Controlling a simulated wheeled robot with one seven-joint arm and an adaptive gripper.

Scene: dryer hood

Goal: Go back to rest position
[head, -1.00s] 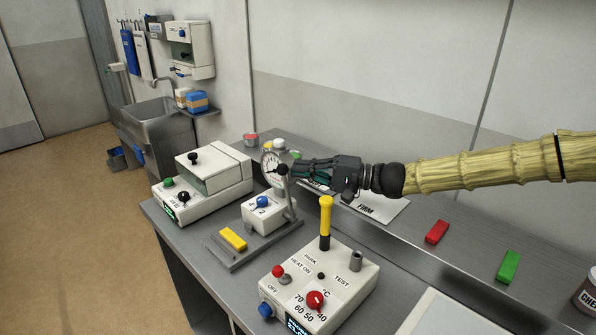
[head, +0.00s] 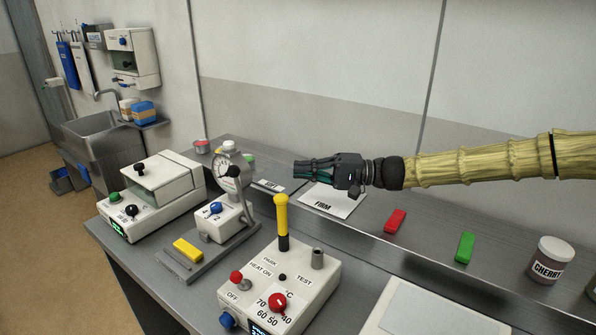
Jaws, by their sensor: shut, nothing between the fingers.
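My gripper (head: 303,169) is at the end of my arm, which reaches in from the right edge of the head view. It is dark, points left, and its fingers are shut with nothing between them. It hangs above the back of the bench, near a white card marked FIRM (head: 332,200) and to the right of a dial gauge (head: 232,168). No object is in contact with it that I can see.
On the bench stand a control box (head: 330,272) with an upright yellow-handled tool (head: 282,218), a gauge stand with a yellow block (head: 188,250), and a lidded white device (head: 160,185). Red (head: 395,221) and green (head: 465,247) blocks and a CHERRY jar (head: 552,260) sit right.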

